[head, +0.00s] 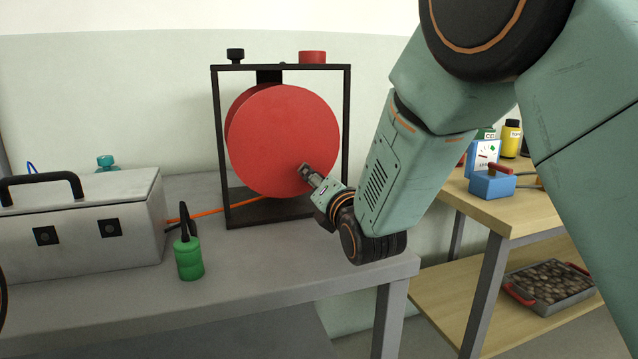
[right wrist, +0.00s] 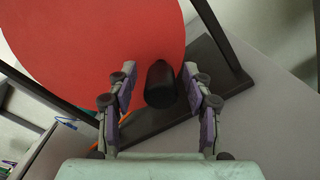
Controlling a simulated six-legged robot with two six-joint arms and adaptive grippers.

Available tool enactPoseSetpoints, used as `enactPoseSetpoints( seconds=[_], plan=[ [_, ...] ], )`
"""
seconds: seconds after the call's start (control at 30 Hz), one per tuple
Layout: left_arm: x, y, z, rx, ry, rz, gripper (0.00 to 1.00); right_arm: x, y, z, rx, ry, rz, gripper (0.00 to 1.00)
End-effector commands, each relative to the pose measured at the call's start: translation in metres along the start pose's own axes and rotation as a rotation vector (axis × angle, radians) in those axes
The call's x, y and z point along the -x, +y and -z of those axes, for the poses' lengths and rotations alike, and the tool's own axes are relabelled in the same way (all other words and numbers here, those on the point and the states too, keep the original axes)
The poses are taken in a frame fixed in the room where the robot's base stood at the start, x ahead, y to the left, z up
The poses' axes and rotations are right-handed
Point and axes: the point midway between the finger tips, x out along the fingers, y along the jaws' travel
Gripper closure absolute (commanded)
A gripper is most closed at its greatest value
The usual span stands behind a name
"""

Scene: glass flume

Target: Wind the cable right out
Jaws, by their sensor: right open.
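A red cable reel (head: 285,140) stands upright in a black frame (head: 347,130) on the grey bench. An orange cable (head: 195,213) runs from low on the reel to the left, towards the grey box. In the right wrist view, a black handle (right wrist: 160,86) sticks out from the red reel face (right wrist: 100,45). My right gripper (head: 304,170) is at the lower right of the reel face. In its wrist view the two fingers (right wrist: 159,74) are open, one on each side of the handle, with visible gaps. In the head view the gripper hides the handle. My left gripper is out of view.
A grey box with a black carrying handle (head: 80,225) stands left of the reel. A green bottle-like object (head: 189,258) stands near the bench's front. A wooden table (head: 520,215) at right holds a blue device (head: 491,185); a stone-filled tray (head: 548,284) sits below.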

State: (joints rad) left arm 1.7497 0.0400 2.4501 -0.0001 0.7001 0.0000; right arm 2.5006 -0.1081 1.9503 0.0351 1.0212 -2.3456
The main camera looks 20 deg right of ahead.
Motion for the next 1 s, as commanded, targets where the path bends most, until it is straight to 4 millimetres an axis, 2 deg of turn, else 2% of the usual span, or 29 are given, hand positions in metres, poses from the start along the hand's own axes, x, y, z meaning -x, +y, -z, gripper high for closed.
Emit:
enactPoseSetpoints(
  seconds=[0.07, 0.67, 1.0],
  plan=[
    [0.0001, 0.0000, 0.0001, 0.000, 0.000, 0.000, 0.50, -0.0007, -0.0002, -0.0001, 0.000, 0.000, 0.001, 0.50],
    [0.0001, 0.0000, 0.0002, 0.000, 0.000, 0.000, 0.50, -0.0004, -0.0001, -0.0002, 0.000, 0.000, 0.000, 1.00],
    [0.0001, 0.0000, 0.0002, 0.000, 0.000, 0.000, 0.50, -0.0004, 0.0001, -0.0004, -0.001, -0.001, 0.000, 1.00]
  ],
)
